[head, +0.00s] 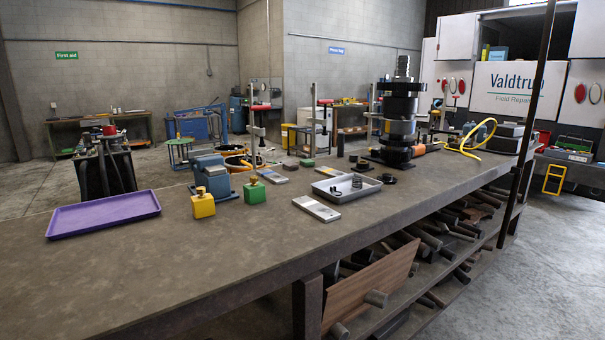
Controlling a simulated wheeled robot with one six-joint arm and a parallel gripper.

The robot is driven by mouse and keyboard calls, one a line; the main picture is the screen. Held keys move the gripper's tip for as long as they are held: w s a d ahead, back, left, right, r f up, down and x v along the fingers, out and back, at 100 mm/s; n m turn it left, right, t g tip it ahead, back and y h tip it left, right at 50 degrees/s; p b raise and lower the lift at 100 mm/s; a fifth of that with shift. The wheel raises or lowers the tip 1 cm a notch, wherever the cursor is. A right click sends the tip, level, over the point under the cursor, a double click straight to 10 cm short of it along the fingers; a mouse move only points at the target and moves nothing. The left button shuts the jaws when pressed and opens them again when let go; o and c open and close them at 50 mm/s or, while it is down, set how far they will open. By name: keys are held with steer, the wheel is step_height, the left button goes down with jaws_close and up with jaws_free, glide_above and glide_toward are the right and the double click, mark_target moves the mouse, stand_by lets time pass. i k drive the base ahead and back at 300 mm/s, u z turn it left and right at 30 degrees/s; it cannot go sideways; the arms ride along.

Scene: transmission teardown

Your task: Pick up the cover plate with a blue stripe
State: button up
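Several flat pale-grey plates lie on the long workbench (125,260). The nearest plate (316,208) lies in front of the grey tray, near the bench's front edge. A second plate (272,176) lies further back, left of the tray. A third plate (329,171) lies behind the tray. The plates carry small markings, but I cannot tell at this size which one has a blue stripe. My gripper is not in view, and nothing in view is held.
A purple tray (103,214) lies empty at the left. Yellow (203,206) and green (254,193) canisters and a blue vise (211,178) stand beside the plates. The grey tray (331,193) holds dark parts. A tall dark gear stack (399,120) stands behind. The bench's near left is clear.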

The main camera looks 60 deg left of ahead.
mark_target(276, 179)
steer(key=i, duration=1.7)
steer(key=u, duration=3.3)
steer(key=i, duration=1.6)
steer(key=u, duration=0.25)
steer(key=k, duration=0.15)
steer(key=z, duration=0.3)
